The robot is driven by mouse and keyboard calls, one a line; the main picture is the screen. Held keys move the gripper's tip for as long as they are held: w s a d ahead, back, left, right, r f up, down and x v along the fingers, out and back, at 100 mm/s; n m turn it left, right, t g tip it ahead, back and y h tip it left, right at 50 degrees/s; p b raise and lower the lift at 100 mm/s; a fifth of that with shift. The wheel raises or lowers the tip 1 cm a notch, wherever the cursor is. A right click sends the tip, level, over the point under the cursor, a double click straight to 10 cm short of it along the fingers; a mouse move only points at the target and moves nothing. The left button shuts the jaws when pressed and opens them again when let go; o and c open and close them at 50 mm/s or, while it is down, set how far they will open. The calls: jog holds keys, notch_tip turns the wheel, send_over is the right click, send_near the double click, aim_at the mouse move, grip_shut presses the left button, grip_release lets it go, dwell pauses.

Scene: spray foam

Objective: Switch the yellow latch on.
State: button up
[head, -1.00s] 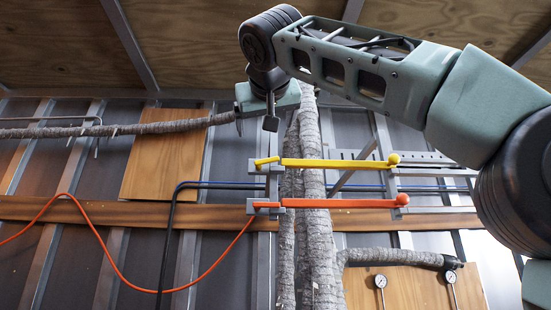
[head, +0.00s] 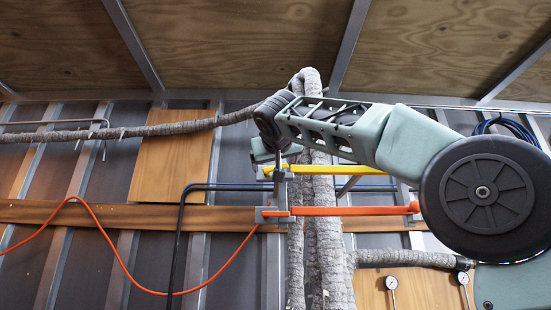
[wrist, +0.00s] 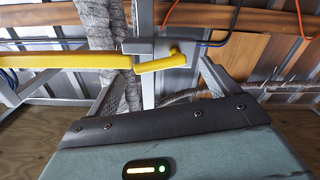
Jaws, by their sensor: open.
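The yellow latch (head: 345,170) is a long horizontal bar with a short handle at its left end, on a grey bracket. In the wrist view, the yellow bar (wrist: 60,61) comes in from the left and the bent handle (wrist: 160,62) lies between my finger ends. My gripper (head: 279,168) is at the left end of the latch in the head view and partly covers the handle. In the wrist view my gripper (wrist: 165,72) is open, its two fingers apart on either side of the handle. I cannot tell whether they touch it.
An orange latch (head: 350,211) of the same kind sits just below. Thick grey wrapped pipes (head: 325,255) run vertically behind both. A black pipe (head: 176,245) and an orange cable (head: 110,255) are at left. Gauges (head: 391,283) are at lower right.

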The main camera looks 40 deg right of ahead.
jog(key=shift+w+d, duration=0.4)
jog(key=shift+w, duration=0.2)
jog(key=c, duration=1)
jog(key=shift+f+m+b, duration=0.35)
jog(key=shift+m+b, duration=0.35)
jog(key=shift+b, duration=0.05)
jog(key=shift+r+m+b, duration=0.1)
jog(key=shift+m+b, duration=0.25)
jog(key=shift+m, duration=0.55)
jog(key=o, duration=1)
